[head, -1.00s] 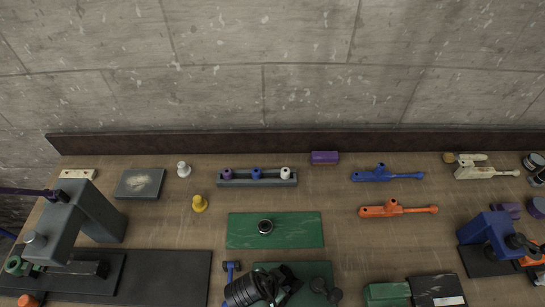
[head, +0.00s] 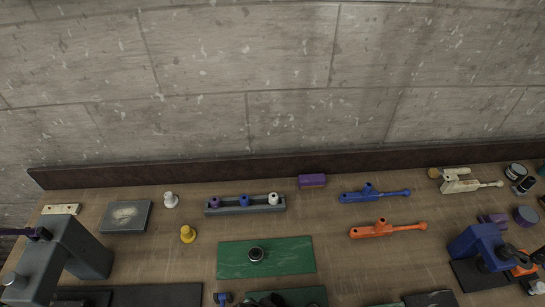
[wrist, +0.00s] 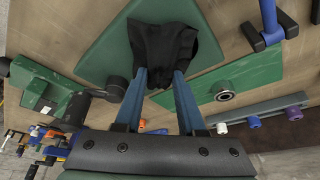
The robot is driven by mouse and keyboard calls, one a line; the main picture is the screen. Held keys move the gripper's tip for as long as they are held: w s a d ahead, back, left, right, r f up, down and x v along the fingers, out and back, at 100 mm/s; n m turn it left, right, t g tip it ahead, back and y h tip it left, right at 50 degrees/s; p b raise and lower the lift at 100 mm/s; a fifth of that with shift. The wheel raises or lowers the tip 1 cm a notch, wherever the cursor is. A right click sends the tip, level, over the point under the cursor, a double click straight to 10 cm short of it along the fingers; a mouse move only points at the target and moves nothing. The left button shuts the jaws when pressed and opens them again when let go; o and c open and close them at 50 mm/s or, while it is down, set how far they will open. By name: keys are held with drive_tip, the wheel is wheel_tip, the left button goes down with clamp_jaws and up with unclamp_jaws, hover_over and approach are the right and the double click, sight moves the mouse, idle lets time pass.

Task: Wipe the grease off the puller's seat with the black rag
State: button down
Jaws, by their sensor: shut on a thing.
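My gripper (wrist: 161,77) has two blue fingers shut on the black rag (wrist: 163,48), which hangs bunched from their tips. The rag is over a green mat (wrist: 103,48) in the wrist view; I cannot tell whether it touches it. In the head view a grey plate (head: 127,216) at the back left has a pale smear on top. It may be the puller's seat, but I cannot tell for sure.
A green mat with a metal ring (head: 256,254) lies mid-bench. Behind it is a grey rack (head: 226,209) with three coloured knobs. A yellow knob (head: 188,235) and a white one (head: 171,200) stand near the plate. A large grey clamp (head: 80,249) stands front left.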

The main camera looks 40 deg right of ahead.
drive_tip(key=shift+w+a+b, duration=0.2)
drive_tip(key=shift+w+a, duration=0.45)
drive_tip(key=shift+a, duration=0.35)
drive_tip(key=shift+w+a+b, duration=0.15)
drive_tip(key=shift+w+a, duration=0.45)
drive_tip(key=shift+a, duration=0.35)
wheel_tip(320, 180, up, 7)
drive_tip(key=p, duration=0.6)
